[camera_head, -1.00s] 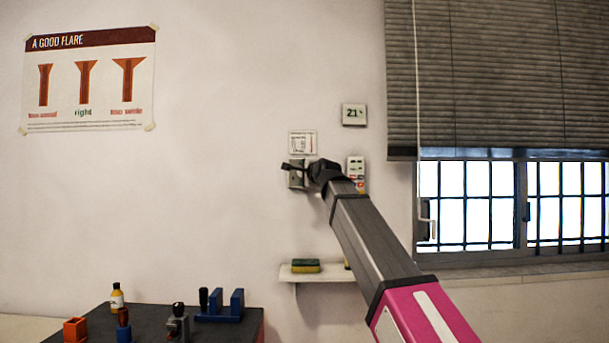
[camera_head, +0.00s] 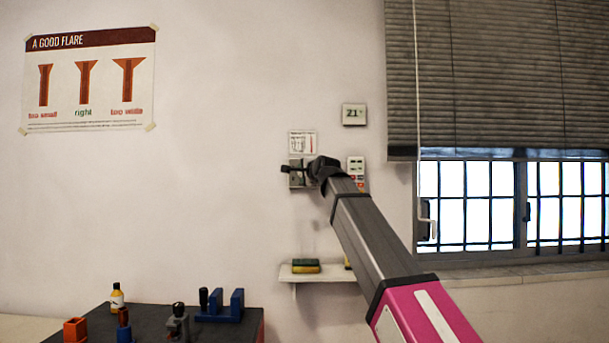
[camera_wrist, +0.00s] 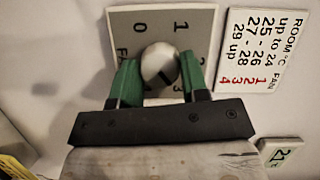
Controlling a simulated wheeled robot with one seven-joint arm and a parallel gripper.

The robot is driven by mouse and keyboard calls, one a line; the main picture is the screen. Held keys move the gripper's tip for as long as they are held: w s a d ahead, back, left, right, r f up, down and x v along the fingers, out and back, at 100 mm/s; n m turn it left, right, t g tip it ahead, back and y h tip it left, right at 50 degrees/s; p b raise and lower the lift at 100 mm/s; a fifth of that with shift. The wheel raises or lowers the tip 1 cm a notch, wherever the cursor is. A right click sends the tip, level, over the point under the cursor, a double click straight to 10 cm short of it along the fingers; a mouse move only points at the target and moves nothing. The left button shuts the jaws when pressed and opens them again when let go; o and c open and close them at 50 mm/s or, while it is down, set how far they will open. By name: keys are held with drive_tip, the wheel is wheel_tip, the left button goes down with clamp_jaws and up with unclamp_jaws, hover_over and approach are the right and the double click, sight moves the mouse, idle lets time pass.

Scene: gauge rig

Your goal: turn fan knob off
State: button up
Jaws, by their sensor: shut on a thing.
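A dark line on the knob points down and right in the wrist view, toward the side of the 3; the exact mark is hard to tell. My gripper (camera_wrist: 158,75) is shut on the knob, one green finger on each side. The fingers hide part of the dial. In the head view my gripper (camera_head: 298,170) is at the wall plate (camera_head: 296,180) and covers the knob.
A room-temperature and fan-number card (camera_wrist: 257,50) is beside the plate, with a 21° display (camera_head: 354,114) above. A small panel with coloured buttons (camera_head: 356,166) is close right of my gripper. A shelf with a sponge (camera_head: 306,266) is below.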

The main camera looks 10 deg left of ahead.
drive_tip(key=shift+s+a+f+n+t+h, duration=0.15)
drive_tip(key=shift+n+t+h, duration=0.5)
drive_tip(key=shift+n+h, duration=2.55)
drive_tip(key=shift+w+a+r+n+t+h, duration=0.2)
drive_tip(key=shift+n+t+h, duration=0.7)
drive_tip(key=shift+n, duration=4.45)
drive_tip(key=shift+s+a+f+n+t+h, duration=0.15)
drive_tip(key=shift+s+a+n+t+h, duration=0.15)
drive_tip(key=shift+n+h, duration=3.05)
drive_tip(key=shift+w+n+y, duration=0.1)
drive_tip(key=shift+n+y, duration=0.85)
drive_tip(key=shift+n, duration=0.05)
drive_tip(key=o, duration=0.9)
